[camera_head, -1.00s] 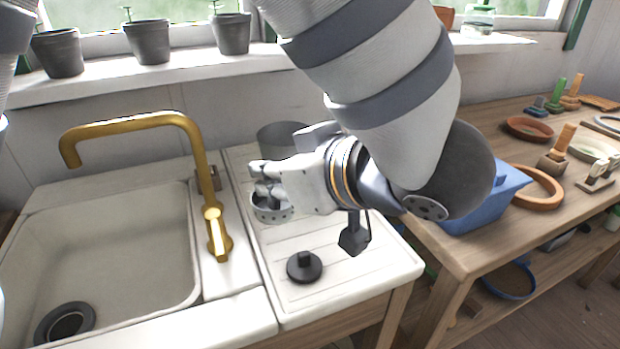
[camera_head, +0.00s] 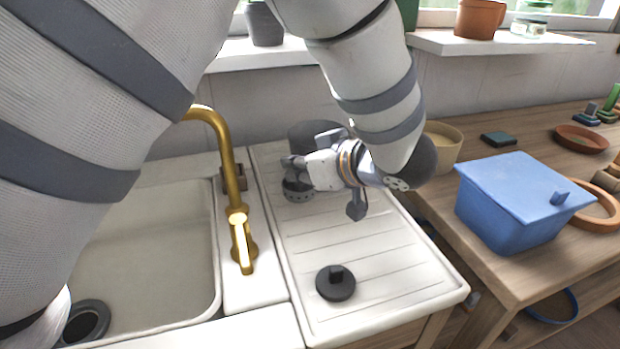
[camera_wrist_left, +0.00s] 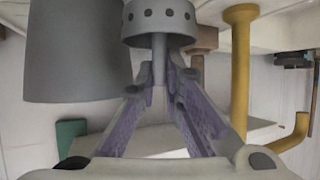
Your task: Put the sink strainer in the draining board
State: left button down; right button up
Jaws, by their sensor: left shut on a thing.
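The sink strainer (camera_head: 297,191) is a small grey cup with a row of holes. It is over the far left part of the white draining board (camera_head: 375,245); whether it touches the surface I cannot tell. My left gripper (camera_head: 289,164) is shut on its stem, just above the cup. In the left wrist view the strainer (camera_wrist_left: 160,22) shows at the top, its stem between the fingertips (camera_wrist_left: 160,85). My right gripper is not in view.
A dark grey pot (camera_head: 308,134) stands just behind the strainer. A black plug (camera_head: 336,284) lies on the front of the board. The gold tap (camera_head: 235,190) and sink (camera_head: 150,255) are left. A blue lidded box (camera_head: 515,200) stands right. The board's middle is clear.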

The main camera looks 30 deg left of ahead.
aim_at(303, 183)
pick_arm(q)
jog(key=f, duration=0.3)
jog(key=shift+w+a+f, duration=0.1)
jog(key=shift+w+f, duration=0.1)
jog(key=shift+f, duration=0.1)
jog(key=c, duration=1.7)
grip_release()
